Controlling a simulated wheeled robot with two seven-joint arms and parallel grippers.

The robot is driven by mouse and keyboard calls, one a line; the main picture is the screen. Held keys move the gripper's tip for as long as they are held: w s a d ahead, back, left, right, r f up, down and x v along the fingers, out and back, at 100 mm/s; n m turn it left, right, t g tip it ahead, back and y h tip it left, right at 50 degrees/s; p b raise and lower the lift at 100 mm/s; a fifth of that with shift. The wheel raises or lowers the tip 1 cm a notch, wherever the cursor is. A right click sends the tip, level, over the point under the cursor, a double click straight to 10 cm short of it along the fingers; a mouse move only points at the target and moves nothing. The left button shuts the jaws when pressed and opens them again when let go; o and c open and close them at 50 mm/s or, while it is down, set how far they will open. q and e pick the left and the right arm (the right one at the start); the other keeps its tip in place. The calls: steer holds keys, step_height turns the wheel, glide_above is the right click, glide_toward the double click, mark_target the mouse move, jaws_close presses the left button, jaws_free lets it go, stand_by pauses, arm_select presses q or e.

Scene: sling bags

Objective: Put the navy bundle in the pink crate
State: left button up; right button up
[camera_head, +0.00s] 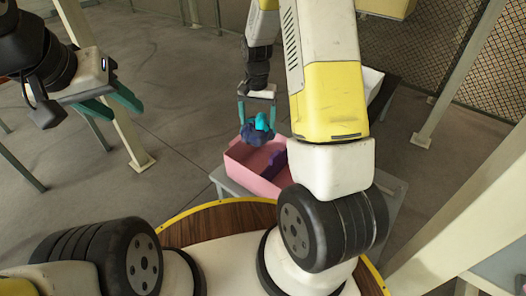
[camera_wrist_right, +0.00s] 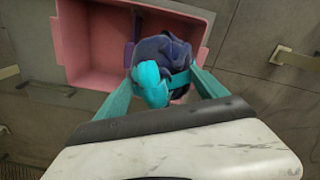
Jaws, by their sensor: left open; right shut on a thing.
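The navy bundle (camera_head: 250,137) has a bright cyan part on it. My right gripper (camera_head: 257,126) is shut on the bundle, its two teal fingers on either side. In the head view it hangs over the back left part of the pink crate (camera_head: 247,180). In the right wrist view the bundle (camera_wrist_right: 158,49) overlaps the near edge of the crate (camera_wrist_right: 82,80); its exact height above the rim cannot be told. A dark purple thing (camera_head: 273,166) lies inside the crate. My left gripper (camera_head: 113,108) is open and empty in the air at the upper left, away from the crate.
The crate stands on a grey table (camera_head: 226,183). A white container (camera_head: 373,79) is behind my right arm, partly hidden. A cream post (camera_head: 128,135) stands left of the crate. Grey floor lies open between post and crate.

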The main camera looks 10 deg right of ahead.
steer(key=shift+m, duration=0.3)
steer(key=shift+w+f, duration=0.2)
steer(key=shift+f, duration=4.25)
steer(key=shift+w+f, duration=0.15)
steer(key=shift+f, duration=4.3)
steer(key=shift+f, duration=0.1)
steer(key=o, duration=1.4)
steer(key=shift+c, duration=0.2)
